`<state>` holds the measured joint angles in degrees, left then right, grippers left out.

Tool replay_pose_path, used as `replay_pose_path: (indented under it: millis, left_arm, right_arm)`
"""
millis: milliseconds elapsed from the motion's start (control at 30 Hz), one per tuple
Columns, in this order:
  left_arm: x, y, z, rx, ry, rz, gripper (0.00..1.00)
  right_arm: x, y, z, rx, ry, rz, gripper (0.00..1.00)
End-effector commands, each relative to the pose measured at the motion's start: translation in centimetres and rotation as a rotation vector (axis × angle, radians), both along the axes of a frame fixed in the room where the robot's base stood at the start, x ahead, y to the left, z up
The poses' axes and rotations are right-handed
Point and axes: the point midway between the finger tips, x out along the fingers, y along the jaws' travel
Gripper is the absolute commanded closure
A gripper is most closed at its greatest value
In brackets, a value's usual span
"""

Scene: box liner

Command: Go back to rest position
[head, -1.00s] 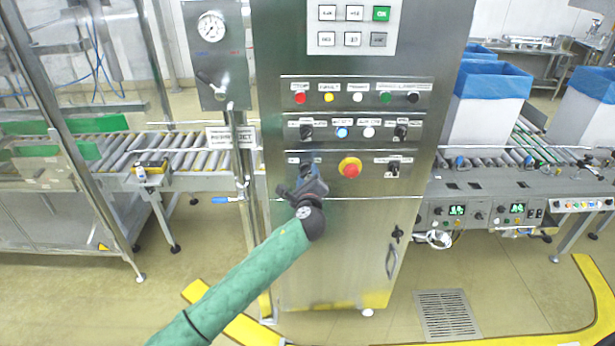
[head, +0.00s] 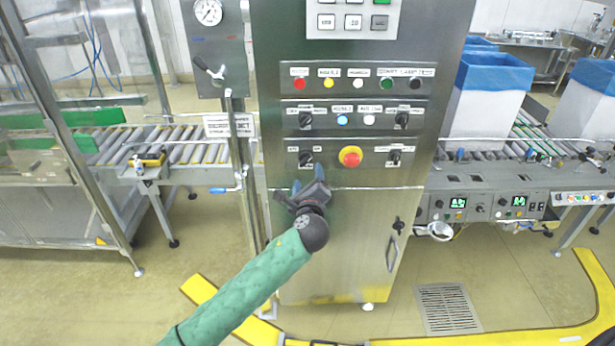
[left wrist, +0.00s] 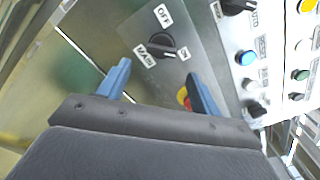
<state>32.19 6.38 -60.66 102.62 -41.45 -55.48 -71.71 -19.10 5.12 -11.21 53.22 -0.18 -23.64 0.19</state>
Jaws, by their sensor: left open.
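My left gripper (head: 308,188) is in front of the steel control cabinet (head: 340,240), below the lower row of switches. In the left wrist view its two blue fingers (left wrist: 160,88) are spread apart with nothing between them. Past the fingertips is a black rotary switch (left wrist: 162,47) with an OFF label; the gripper is apart from it. The green-sleeved left arm comes in from the bottom left. The right gripper is not in view.
The cabinet panel carries a red and yellow emergency button (head: 350,157) and several knobs and buttons. Roller conveyors run left (head: 190,152) and right (head: 540,143). White boxes with blue liners (head: 488,105) stand on the right conveyor. A yellow floor strip (head: 520,335) crosses the front.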

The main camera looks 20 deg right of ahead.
Motion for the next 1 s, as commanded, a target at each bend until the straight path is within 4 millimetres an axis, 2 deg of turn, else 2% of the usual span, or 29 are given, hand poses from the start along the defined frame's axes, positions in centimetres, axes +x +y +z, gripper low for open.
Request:
replay_pose_path:
  millis: [200, 667, 767, 833, 967, 1000]
  left_arm:
    - [-1.2, 0.4, -0.1, 0.001, 0.000, 0.000, 0.35]
    - [-1.2, 0.5, -0.3, -0.003, 0.007, 0.002, 0.35]
    - [-0.9, 1.1, -2.1, -0.037, 0.051, 0.014, 0.35]
    - [-0.5, 2.1, -4.5, -0.085, 0.109, 0.032, 0.35]
    - [0.1, 4.7, -11.2, -0.221, 0.268, 0.089, 0.35]
    - [0.2, 5.7, -13.5, -0.270, 0.320, 0.112, 0.35]
  right_arm:
    - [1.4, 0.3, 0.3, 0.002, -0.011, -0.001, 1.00]
    - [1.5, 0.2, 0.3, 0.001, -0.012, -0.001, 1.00]
    - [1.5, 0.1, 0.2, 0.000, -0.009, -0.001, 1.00]
    - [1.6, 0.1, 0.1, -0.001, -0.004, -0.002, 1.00]
    - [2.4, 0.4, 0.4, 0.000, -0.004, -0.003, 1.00]
    - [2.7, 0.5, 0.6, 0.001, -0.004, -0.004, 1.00]
